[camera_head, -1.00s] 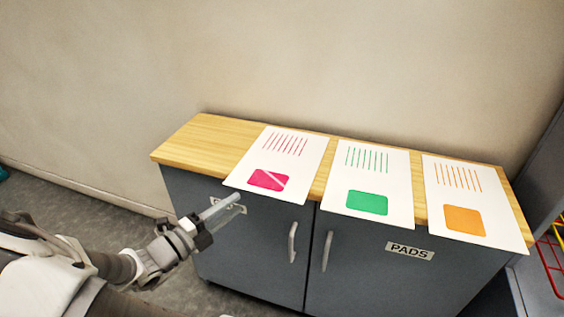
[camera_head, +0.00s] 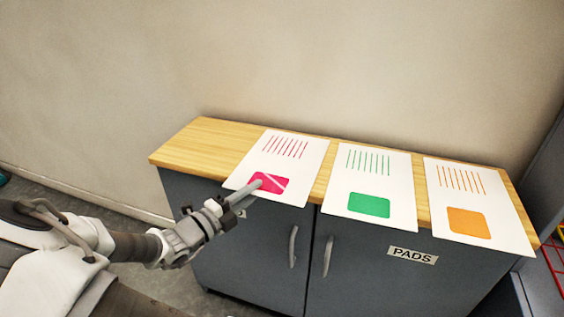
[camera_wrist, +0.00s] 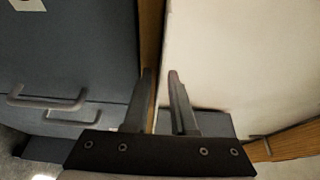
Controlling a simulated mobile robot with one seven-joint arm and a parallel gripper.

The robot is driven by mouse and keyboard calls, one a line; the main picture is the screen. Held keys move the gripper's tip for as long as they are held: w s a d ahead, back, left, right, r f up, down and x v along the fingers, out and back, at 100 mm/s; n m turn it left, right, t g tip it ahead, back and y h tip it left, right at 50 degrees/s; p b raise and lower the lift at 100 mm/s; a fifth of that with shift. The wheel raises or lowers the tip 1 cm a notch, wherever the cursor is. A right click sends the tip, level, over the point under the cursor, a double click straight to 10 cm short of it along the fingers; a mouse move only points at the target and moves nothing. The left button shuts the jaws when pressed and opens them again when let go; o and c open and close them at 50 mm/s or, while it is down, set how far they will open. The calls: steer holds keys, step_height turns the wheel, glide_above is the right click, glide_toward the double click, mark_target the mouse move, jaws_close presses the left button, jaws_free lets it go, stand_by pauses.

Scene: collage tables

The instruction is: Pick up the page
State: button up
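Three white pages with thin stripes and a coloured block lie side by side on the cabinet top, their near edges jutting past its front. They are the pink page (camera_head: 308,163), the green page (camera_head: 344,180) and the orange page (camera_head: 489,207). My gripper (camera_head: 258,182) reaches the near edge of the pink page, and its fingertips overlap the pink block in the head view. In the wrist view, my gripper (camera_wrist: 160,75) has its fingers apart with a narrow gap. A white page (camera_wrist: 235,50) fills the right side there. I cannot tell whether its edge is between the fingers.
The wooden top (camera_head: 203,144) is bare at the left. The grey cabinet (camera_head: 262,240) below has handles, and a PADS label (camera_head: 412,255). A wall stands close behind. A red wire rack (camera_head: 555,262) is at the far right.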

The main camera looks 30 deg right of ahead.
jaws_close()
